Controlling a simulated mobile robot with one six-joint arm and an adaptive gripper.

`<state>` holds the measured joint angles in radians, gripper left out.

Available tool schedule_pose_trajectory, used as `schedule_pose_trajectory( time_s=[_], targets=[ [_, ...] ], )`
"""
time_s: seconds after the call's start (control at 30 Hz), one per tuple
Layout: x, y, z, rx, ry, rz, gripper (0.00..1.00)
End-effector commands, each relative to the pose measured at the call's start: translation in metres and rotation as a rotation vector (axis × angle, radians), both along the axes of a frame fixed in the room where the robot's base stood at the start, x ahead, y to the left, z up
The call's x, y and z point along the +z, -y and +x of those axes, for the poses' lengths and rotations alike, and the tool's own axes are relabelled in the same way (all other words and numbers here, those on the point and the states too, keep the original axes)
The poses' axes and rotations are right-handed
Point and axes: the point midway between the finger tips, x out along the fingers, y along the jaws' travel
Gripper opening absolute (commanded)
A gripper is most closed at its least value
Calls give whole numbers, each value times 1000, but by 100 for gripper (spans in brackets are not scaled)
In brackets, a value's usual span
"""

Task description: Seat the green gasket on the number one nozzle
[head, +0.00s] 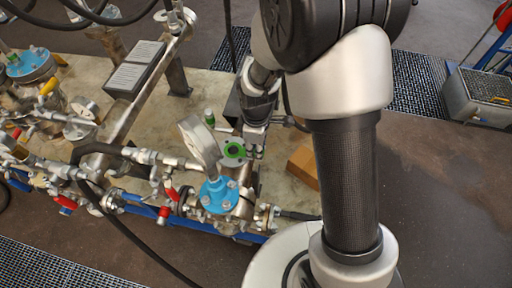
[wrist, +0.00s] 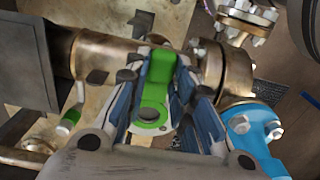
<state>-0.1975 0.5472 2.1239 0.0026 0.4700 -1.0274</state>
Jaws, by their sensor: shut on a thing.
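No nozzle number is readable.
A green-topped item (head: 209,117) stands behind. An orange-brown block (head: 303,165) lies to the right. Brass piping (wrist: 110,55) crowds the wrist view.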

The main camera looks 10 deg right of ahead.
Motion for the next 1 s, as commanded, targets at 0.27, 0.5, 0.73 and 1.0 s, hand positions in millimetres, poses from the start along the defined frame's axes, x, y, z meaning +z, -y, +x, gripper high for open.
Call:
schedule_pose_trajectory(
  time_s=[0.27,0.5,0.73,1.0],
  targets=[
    [-3,0,0,0,0,0,6],
    [-3,0,0,0,0,0,27],
    [-3,0,0,0,0,0,42],
    [-3,0,0,0,0,0,46]
  ],
)
